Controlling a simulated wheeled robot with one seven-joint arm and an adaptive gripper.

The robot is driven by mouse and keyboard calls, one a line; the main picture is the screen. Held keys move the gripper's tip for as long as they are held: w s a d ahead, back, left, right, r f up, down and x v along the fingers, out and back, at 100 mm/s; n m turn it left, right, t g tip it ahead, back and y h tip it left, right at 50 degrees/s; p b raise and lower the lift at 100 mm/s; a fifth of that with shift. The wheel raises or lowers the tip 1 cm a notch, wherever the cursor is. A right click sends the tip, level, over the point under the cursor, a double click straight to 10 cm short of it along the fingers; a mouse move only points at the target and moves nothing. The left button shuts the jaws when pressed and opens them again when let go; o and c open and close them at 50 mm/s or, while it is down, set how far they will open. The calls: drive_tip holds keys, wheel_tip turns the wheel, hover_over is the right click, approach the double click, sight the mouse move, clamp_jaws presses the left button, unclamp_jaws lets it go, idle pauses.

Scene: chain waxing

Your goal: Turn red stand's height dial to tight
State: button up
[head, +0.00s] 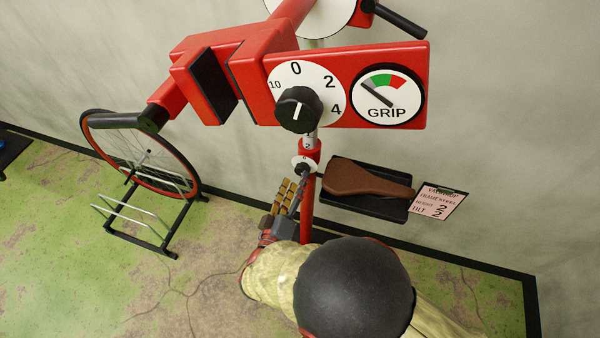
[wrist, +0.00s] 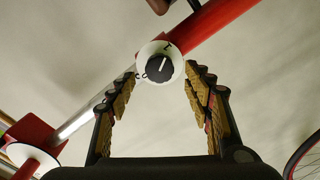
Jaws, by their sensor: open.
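The height dial (head: 303,164) is a small white disc with a black knob on the red stand's post (head: 308,205), where silver tube meets red. In the wrist view the dial (wrist: 158,68) lies ahead, between and beyond my fingertips. My gripper (head: 287,196) is open and empty, just below and left of the dial in the head view. In the wrist view its padded fingers (wrist: 160,88) stand either side of the dial, apparently not touching it.
Above is the stand's red clamp head (head: 350,118) with a large numbered dial (head: 300,108) and a GRIP gauge (head: 388,95), needle left of green. A black tray (head: 362,203) holds a brown saddle (head: 365,180), beside a note card (head: 438,203). A wheel (head: 140,150) stands left.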

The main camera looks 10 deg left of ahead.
drive_tip(key=s, duration=0.6)
drive_tip(key=shift+s+a, duration=0.2)
drive_tip(key=shift+s, duration=0.15)
